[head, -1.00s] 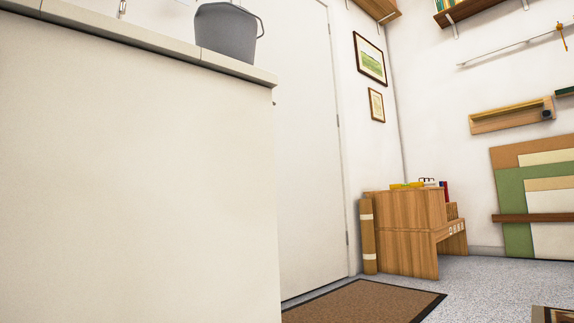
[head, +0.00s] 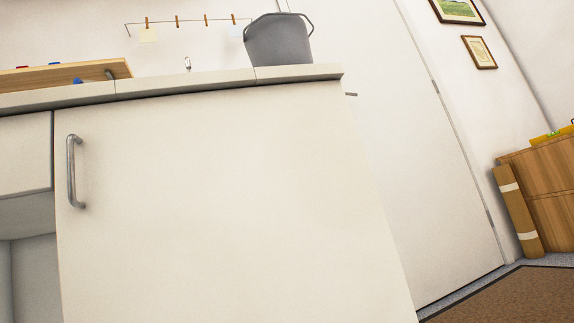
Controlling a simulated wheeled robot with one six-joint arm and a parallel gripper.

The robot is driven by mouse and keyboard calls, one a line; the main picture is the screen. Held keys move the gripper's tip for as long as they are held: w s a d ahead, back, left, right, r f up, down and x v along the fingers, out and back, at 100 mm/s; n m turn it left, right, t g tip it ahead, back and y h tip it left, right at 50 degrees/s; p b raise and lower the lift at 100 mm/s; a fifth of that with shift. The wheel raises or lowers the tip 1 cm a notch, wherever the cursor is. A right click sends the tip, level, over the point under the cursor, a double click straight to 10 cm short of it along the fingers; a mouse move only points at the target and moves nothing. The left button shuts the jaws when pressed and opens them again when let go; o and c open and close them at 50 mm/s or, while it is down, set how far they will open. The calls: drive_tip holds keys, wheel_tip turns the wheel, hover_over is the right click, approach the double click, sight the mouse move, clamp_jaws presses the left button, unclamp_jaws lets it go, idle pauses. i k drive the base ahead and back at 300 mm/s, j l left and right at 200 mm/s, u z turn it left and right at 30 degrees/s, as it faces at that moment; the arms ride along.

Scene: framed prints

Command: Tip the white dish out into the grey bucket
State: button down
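The grey bucket (head: 279,42) stands upright on the right end of the white counter top (head: 190,88), close to its corner. It has a thin handle, and its inside is hidden from this low angle. I see no white dish in the head view. My gripper is not in view.
A cabinet door with a metal handle (head: 75,172) fills the front, with an open recess at lower left. A wooden board (head: 60,75) with small red and blue items lies on the counter. A door (head: 410,130), a wooden unit (head: 545,185) and a brown mat (head: 510,297) are at right.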

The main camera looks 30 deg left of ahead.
sight(277, 38)
drive_tip(key=i, duration=0.85)
